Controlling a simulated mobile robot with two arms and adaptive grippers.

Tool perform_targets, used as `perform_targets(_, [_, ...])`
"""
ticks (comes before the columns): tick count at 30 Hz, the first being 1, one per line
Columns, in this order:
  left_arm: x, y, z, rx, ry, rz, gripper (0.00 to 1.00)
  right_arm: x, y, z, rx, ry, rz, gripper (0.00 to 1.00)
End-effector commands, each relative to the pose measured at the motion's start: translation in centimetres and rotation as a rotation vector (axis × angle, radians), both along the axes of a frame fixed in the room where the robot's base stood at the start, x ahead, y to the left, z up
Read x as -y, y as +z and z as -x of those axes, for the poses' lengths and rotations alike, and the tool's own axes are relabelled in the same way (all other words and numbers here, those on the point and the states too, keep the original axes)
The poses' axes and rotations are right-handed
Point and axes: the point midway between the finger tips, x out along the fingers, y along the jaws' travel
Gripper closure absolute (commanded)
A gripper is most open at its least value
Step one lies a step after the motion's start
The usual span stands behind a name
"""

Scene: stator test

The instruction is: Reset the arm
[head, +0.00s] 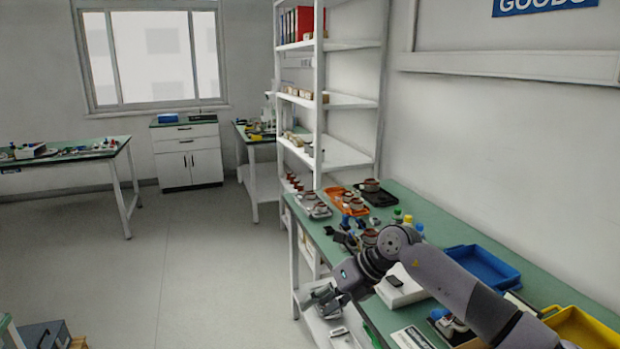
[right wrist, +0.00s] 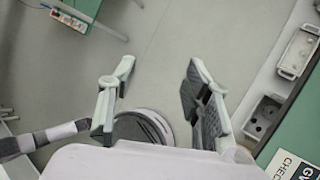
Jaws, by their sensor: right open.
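My right arm (head: 440,278) reaches in from the lower right over the green workbench (head: 413,206). My right gripper (head: 320,300) hangs just past the bench's left edge and points down to the left. In the right wrist view the right gripper (right wrist: 160,100) has its two fingers wide apart, with nothing between them but floor and a round grey disc lower down. My left arm and left gripper do not show in the head view.
The bench holds a blue tray (head: 482,265), a yellow tray (head: 585,331), an orange tray (head: 335,196) and a black tray (head: 381,198). A white shelf rack (head: 318,100) stands behind. Grey floor (head: 150,250) lies open to the left.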

Motion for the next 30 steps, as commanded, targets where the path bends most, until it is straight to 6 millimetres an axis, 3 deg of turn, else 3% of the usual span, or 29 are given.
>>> perform_targets(3, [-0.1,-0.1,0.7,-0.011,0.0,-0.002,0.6,-6.8,0.9,3.1,-0.014,-0.002,-0.337,0.55])
perform_targets(7, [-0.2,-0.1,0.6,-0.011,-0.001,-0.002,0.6,-11.0,5.2,5.4,-0.057,-0.118,-0.771,0.55])
perform_targets(11, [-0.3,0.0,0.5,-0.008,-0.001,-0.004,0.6,-10.0,9.2,5.7,-0.142,-0.349,-1.161,0.55])
perform_targets(13, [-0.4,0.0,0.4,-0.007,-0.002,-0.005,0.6,-7.6,10.2,5.3,-0.202,-0.514,-1.341,0.55])
perform_targets(15, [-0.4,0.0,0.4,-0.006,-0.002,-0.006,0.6,-4.3,9.9,4.7,-0.269,-0.706,-1.493,0.55])
perform_targets(17, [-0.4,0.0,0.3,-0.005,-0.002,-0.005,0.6,-1.1,8.7,4.5,-0.335,-0.888,-1.602,0.55])
perform_targets(19, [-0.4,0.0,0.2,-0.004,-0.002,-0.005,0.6,2.8,6.3,4.6,-0.416,-1.116,-1.696,0.55])
perform_targets(23, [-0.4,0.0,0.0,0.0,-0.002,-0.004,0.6,9.5,-0.5,7.0,-0.577,-1.568,-1.77,0.55])
perform_targets(27, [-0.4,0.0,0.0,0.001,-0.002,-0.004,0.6,14.5,-8.2,12.6,-0.747,-2.021,-1.708,0.55])
perform_targets(30, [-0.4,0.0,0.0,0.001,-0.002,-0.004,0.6,16.5,-12.6,17.7,-0.86,-2.3,-1.596,0.55])
